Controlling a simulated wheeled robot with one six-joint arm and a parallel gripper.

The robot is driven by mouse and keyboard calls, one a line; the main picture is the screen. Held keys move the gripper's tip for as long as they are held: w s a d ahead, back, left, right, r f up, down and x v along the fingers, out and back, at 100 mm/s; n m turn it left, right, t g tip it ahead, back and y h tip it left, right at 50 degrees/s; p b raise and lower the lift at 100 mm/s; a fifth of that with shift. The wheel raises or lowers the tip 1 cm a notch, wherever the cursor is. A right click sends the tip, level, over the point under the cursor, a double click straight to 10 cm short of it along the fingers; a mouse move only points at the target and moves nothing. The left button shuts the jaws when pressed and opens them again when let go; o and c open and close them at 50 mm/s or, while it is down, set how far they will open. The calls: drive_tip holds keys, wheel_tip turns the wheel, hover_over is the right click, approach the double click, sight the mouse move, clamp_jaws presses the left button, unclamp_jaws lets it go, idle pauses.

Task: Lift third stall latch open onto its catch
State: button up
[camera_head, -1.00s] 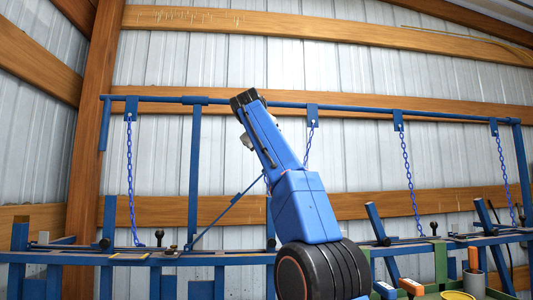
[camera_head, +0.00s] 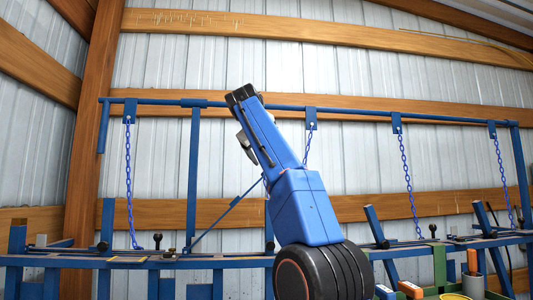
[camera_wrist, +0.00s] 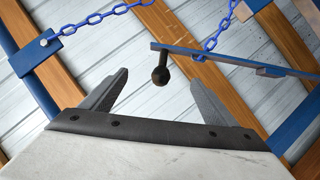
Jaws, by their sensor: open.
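In the wrist view my gripper (camera_wrist: 157,76) is open and empty, with its two dark fingers spread. A black ball knob (camera_wrist: 160,75) on a short stem shows between the fingertips in the picture, seemingly a little beyond them and not touched. The knob is fixed to a blue latch bar (camera_wrist: 235,60), which a blue chain (camera_wrist: 220,27) meets. I cannot tell there which latch the gripper faces. Black knobs show on the rail at left (camera_head: 158,237) and right (camera_head: 433,230).
A blue overhead rail (camera_head: 350,114) carries several hanging chains, such as one at the left (camera_head: 128,175) and one right of my arm (camera_head: 408,175). A blue lower rail (camera_head: 60,261) runs below. A slanted blue bar (camera_head: 228,212) stands left of my arm.

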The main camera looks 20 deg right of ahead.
drive_tip(key=shift+v, duration=2.65)
drive_tip(key=s+a+f+g+y, duration=0.2)
drive_tip(key=s+f, duration=1.2)
drive_tip(key=f, duration=0.9)
drive_tip(key=s+a+f+m+g+y, duration=0.1)
drive_tip(key=s+a+f+g+y, duration=0.1)
drive_tip(key=s+f, duration=1.2)
drive_tip(key=s+a+f+m+g+y, duration=0.1)
drive_tip(key=s+a+f+y, duration=0.3)
drive_tip(key=s+f, duration=1)
wheel_tip(320, 180, down, 18)
drive_tip(key=shift+s+r+g+y, duration=0.1)
drive_tip(key=shift+s+g+y, duration=0.2)
drive_tip(key=shift+g+y, duration=0.1)
